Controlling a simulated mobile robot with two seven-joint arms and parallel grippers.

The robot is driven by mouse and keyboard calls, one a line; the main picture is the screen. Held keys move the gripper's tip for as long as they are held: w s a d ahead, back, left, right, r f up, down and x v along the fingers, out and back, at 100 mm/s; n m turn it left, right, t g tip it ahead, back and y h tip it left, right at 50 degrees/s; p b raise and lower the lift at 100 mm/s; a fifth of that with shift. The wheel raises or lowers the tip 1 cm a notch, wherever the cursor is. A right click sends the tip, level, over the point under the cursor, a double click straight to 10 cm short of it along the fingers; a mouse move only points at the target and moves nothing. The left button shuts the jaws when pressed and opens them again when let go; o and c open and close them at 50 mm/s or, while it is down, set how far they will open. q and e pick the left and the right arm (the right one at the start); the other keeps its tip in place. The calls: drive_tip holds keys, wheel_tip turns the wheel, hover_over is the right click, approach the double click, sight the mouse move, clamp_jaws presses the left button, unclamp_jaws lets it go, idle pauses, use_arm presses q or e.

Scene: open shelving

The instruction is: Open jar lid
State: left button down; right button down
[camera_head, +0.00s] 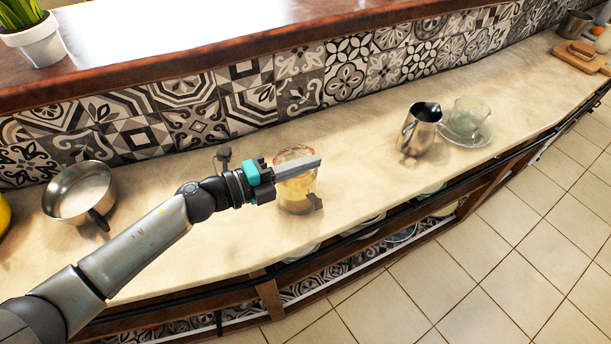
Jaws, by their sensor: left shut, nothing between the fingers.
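A glass jar (298,195) with yellowish contents and a reddish rim stands upright on the counter, near its front edge. My left gripper (317,161) comes in from the left, and its grey fingers lie shut across the upper part of the jar, with nothing between them. They hide part of the jar's top, so I cannot tell whether they touch it or are above it, or how the lid sits. A small dark piece (315,202) shows at the jar's right side. My right gripper is not in view.
A metal pan (80,192) stands on the counter at left. A metal pitcher (420,130) and a glass cup (467,115) on a saucer (482,138) stand to the right. A tiled wall (345,80) runs behind. The counter (360,160) is clear between jar and pitcher.

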use_arm(q)
drive_tip(key=shift+w+a+r+p, duration=0.35)
drive_tip(key=shift+w+r+p, duration=0.15)
drive_tip(key=shift+r, duration=0.25)
drive_tip(key=shift+w+a+r+p, duration=0.3)
drive_tip(key=shift+w+r+p, duration=0.15)
drive_tip(key=shift+w+r, duration=0.2)
drive_tip(key=shift+a, duration=0.1)
idle(0.3)
